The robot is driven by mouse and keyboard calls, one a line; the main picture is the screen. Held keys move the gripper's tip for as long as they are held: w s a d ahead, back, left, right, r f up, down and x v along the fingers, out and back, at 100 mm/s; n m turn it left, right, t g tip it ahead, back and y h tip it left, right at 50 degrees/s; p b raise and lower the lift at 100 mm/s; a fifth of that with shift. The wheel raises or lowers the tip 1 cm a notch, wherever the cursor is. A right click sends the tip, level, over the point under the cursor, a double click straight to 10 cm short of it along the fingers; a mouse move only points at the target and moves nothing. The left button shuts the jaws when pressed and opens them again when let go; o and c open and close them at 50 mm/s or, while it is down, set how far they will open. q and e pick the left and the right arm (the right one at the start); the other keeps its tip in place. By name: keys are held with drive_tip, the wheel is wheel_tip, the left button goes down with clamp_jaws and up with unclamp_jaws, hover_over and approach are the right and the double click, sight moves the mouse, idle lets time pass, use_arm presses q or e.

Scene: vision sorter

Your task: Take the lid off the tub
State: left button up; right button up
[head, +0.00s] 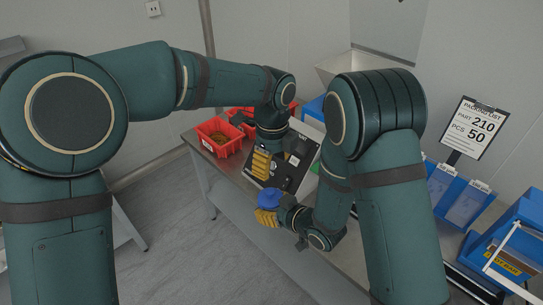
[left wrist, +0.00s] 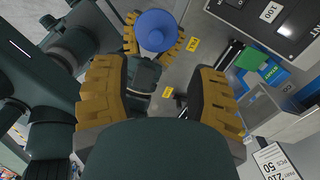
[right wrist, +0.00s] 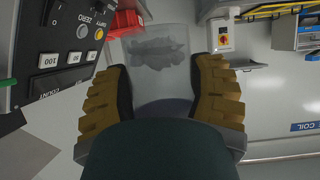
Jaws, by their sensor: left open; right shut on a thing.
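The tub's round blue lid (head: 270,198) shows just above my right gripper (head: 267,217) in the head view; it also shows in the left wrist view (left wrist: 156,30), between the right gripper's yellow fingers. The clear tub (right wrist: 165,88) stands between those fingers in the right wrist view, with dark small contents inside; my right gripper is shut on it.
A dark control panel (head: 288,172) with buttons stands close behind both grippers. Red bins (head: 213,138) sit on the bench at the left. A packing list sign (head: 474,127) and blue bins (head: 463,204) are at the right. Open floor lies left of the bench.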

sight(272, 189)
use_arm(q)
wheel_tip(272, 189, down, 10)
drive_tip(key=shift+r, duration=0.1)
idle(0.4)
clamp_jaws()
drive_tip(key=shift+w+r, duration=0.1)
drive_tip(key=shift+r, duration=0.15)
idle(0.7)
drive_tip(key=shift+r, duration=0.85)
drive_tip(key=shift+r, duration=0.15)
